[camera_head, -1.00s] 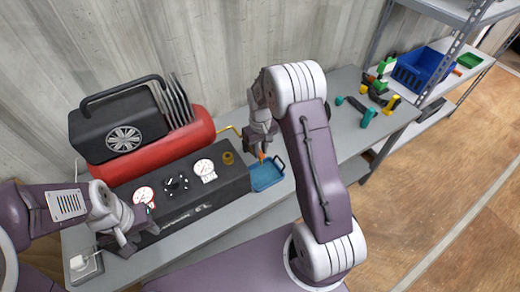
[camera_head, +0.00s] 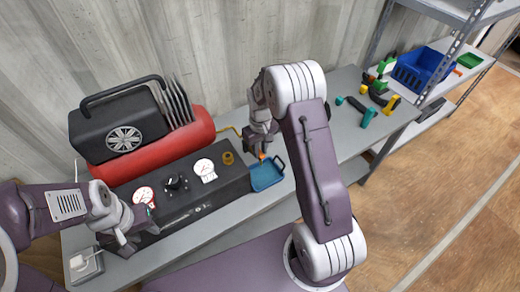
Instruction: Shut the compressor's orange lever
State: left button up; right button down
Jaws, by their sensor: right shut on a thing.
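The compressor has a red tank (camera_head: 150,152) with a black motor housing and a black front panel (camera_head: 195,185) with gauges. A small orange piece, which looks like the lever (camera_head: 262,156), shows at the fingertips of my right gripper (camera_head: 261,148), at the right end of the compressor above a blue tray (camera_head: 266,176). My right gripper is shut on it; the fingers hide most of it. My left gripper (camera_head: 127,238) hangs near the front left corner of the panel; its fingers are too small to judge.
A white socket or plug box (camera_head: 82,262) sits at the table's front left. Several coloured tools lie at the table's right end. A shelf with a blue bin (camera_head: 418,68) stands at the right.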

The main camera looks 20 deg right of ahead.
jog(key=shift+d, duration=0.1)
dwell(0.3)
jog(key=w+d+n+p, duration=0.3)
jog(key=w+n, duration=0.3)
jog(key=n, duration=1.2)
jog(key=shift+d, duration=0.6)
jog(key=c, duration=1.2)
grip_release()
jog(key=shift+c, duration=0.2)
notch_tip(320, 180, up, 9)
jog(key=b, duration=0.1)
